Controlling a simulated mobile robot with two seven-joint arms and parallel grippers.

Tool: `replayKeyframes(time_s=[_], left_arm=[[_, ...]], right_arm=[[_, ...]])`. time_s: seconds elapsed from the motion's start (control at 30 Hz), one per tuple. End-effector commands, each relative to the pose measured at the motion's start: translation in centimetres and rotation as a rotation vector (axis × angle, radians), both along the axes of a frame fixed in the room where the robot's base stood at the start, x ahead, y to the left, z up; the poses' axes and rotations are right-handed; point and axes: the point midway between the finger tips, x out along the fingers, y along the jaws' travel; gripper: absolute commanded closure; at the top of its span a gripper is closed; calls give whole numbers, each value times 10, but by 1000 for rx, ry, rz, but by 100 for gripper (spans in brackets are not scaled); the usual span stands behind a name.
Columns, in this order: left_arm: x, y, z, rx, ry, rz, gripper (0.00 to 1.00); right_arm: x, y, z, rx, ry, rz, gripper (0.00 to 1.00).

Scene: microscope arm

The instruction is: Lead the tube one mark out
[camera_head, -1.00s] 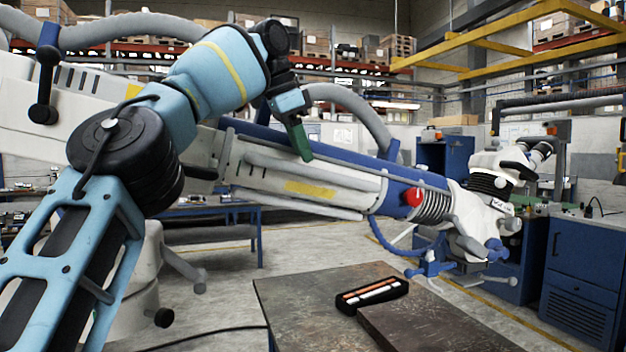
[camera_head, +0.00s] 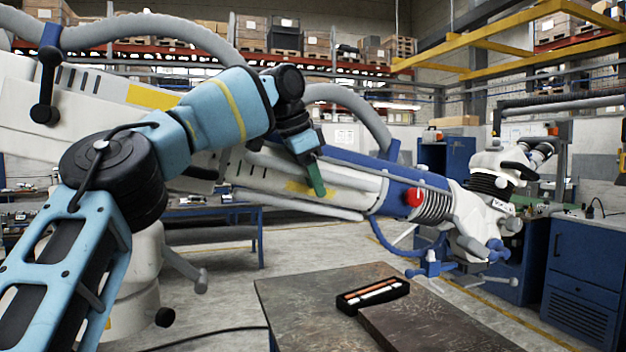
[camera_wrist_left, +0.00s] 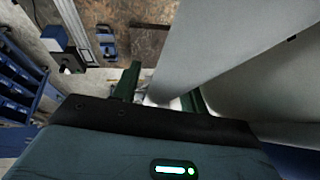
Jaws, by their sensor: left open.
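The microscope arm has a pale grey-white tube (camera_head: 345,180) with a yellow band (camera_head: 300,187). It runs from the bulky white housing at the left to a blue collar (camera_head: 398,196) with a red knob (camera_head: 414,197). The microscope head (camera_head: 490,185) hangs at the right end. My left gripper (camera_head: 313,176) is at the tube near the yellow band, its green finger in front of it. In the left wrist view the gripper (camera_wrist_left: 160,92) is open, and a pale cylinder (camera_wrist_left: 195,45) runs down towards the gap between its fingers. I cannot tell whether they touch.
A dark-topped table (camera_head: 290,305) stands below with a black tray (camera_head: 372,294) holding light rods. A grey hose (camera_head: 355,105) arches behind the arm. Blue cabinets (camera_head: 583,265) stand at the right. Open floor lies between the table and the back.

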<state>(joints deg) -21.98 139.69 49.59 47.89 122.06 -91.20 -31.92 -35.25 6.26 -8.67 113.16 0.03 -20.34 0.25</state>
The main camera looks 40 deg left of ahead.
Motion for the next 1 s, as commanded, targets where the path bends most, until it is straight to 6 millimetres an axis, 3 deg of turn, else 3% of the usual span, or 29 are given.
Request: replayKeyframes(time_s=[0.27,0.6,0.83,1.0], left_arm=[[1,0,-2,0,0,0,57],[1,0,-1,0,0,-1,100],[2,-1,-2,1,1,-1,100],[13,-7,-5,3,1,-1,100]], right_arm=[[0,-1,0,-3,-1,5,64],[0,-4,0,-11,-2,13,64],[-1,-3,-1,-10,0,12,64],[-4,-2,-6,-6,12,8,64]])
